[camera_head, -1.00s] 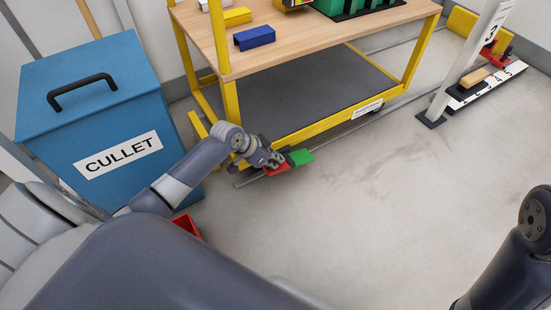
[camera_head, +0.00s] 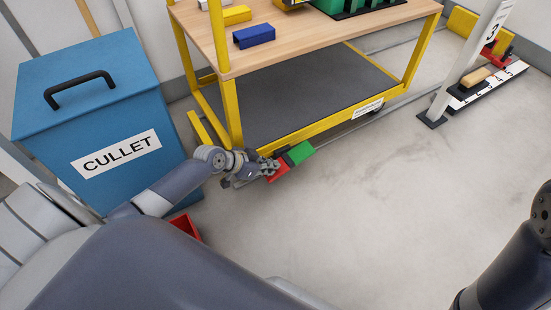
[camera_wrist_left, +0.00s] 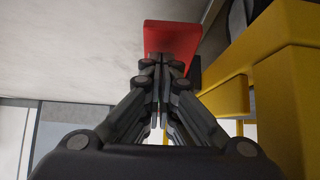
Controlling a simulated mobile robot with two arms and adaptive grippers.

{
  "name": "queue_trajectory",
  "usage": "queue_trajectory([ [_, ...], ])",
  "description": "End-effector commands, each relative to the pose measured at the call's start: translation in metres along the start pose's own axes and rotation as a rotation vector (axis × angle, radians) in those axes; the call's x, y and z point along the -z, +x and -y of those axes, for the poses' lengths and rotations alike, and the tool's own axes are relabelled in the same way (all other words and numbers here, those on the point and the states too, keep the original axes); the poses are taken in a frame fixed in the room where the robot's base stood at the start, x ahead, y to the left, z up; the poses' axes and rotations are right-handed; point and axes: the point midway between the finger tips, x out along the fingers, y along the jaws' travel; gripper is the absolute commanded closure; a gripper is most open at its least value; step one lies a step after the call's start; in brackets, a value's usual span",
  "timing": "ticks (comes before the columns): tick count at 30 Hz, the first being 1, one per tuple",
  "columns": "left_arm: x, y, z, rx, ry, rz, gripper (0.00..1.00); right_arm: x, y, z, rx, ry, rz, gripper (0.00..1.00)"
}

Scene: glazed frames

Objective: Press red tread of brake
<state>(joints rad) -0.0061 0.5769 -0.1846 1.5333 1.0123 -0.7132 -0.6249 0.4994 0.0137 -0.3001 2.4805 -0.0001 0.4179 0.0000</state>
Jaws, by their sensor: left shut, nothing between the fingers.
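The brake is a low rocker pedal with a red tread (camera_head: 279,174) and a green tread (camera_head: 301,152), by the foot of the yellow bench frame. It is tilted, red end low and green end raised. My left gripper (camera_head: 273,167) is shut and empty, with its fingertips at the red tread and partly covering it. In the left wrist view the red tread (camera_wrist_left: 172,33) lies just beyond the closed fingertips (camera_wrist_left: 167,58). They overlap it in the picture, but I cannot tell whether they touch. My right gripper is out of view.
The yellow bench frame (camera_head: 233,112) stands close beside the left gripper, with a dark lower shelf (camera_head: 305,95). A blue CULLET bin (camera_head: 95,110) is at the left. A red box (camera_head: 186,226) is partly hidden behind my arm. The floor (camera_head: 370,200) to the right is clear.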

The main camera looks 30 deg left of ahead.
Motion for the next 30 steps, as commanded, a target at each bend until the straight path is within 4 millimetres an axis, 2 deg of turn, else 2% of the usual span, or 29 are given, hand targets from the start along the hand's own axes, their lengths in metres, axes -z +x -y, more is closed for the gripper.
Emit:
queue_trajectory([
  [8, -0.007, 0.003, 0.000, 0.000, 0.000, 0.000, 1.00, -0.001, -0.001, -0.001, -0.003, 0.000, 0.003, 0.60],
  [24, -0.007, 0.003, 0.000, 0.000, 0.000, -0.001, 1.00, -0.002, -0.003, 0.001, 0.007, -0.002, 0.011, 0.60],
  [30, -0.008, -0.014, 0.001, 0.002, 0.001, 0.001, 1.00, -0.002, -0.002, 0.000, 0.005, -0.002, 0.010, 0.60],
])
